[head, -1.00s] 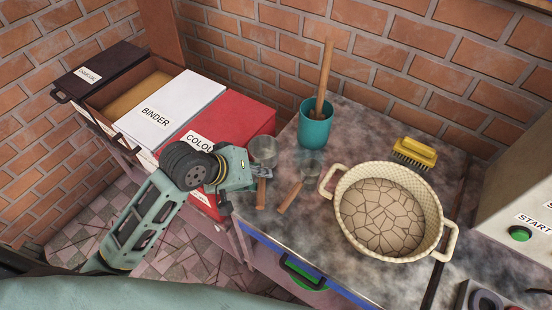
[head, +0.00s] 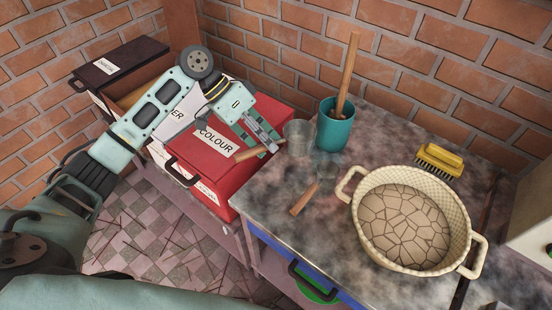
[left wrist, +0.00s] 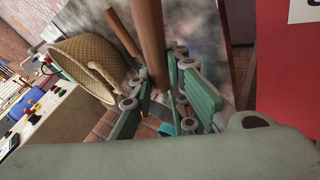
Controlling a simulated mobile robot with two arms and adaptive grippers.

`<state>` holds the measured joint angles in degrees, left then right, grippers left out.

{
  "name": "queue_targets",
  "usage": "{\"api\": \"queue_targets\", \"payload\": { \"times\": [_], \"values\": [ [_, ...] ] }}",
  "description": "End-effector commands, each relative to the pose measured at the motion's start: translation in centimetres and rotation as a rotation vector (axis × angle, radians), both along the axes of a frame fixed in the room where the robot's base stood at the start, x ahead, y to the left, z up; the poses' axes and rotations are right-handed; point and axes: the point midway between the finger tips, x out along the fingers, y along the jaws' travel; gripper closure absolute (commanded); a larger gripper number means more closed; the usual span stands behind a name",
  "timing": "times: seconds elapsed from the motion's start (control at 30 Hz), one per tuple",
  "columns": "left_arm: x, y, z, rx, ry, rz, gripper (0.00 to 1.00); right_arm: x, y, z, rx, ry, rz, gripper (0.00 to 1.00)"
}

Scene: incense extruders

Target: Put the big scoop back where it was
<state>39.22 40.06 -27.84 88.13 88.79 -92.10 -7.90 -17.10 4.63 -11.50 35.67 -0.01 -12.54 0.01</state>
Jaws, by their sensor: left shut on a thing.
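The big scoop, a clear grey cup (head: 298,136) with a wooden handle (head: 250,153), is in my left gripper (head: 266,140). The gripper is shut on the handle near the cup. The handle points left over the red box's edge, and the cup is just left of the teal pot. I cannot tell whether the cup touches the counter. In the left wrist view the wooden handle (left wrist: 150,45) runs between the fingers (left wrist: 160,112). A smaller scoop (head: 303,198) lies on the counter in front of the teal pot. My right gripper is not in view.
The teal pot (head: 335,132) holds a tall wooden stick. A cream woven basket (head: 357,215) and a yellow brush (head: 439,160) are to the right. The red COLOUR box (head: 235,120) stands left of the counter (head: 270,215). The counter's front left part is clear.

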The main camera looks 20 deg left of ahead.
Motion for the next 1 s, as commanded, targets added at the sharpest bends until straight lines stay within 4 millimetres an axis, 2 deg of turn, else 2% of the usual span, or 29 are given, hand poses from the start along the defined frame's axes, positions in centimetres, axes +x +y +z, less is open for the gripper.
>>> {"api": "queue_targets", "payload": {
  "times": [0.4, 0.7, 0.73, 0.9, 1.0],
  "values": [
    [0.0, -0.1, -6.3, -0.001, 0.001, 0.002, 1.0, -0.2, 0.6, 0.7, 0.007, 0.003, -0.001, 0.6],
    [0.0, 0.0, -7.1, 0.001, -0.001, 0.003, 1.0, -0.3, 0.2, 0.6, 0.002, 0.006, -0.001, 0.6],
    [0.0, 0.0, -7.1, 0.002, 0.0, 0.002, 0.82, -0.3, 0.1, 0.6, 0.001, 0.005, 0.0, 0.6],
    [0.0, 0.0, -7.1, 0.001, 0.0, 0.003, 0.68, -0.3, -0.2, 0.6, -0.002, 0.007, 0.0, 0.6],
    [0.0, 0.0, -7.0, 0.001, 0.0, 0.003, 0.66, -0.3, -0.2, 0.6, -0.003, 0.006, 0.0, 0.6]
  ]
}}
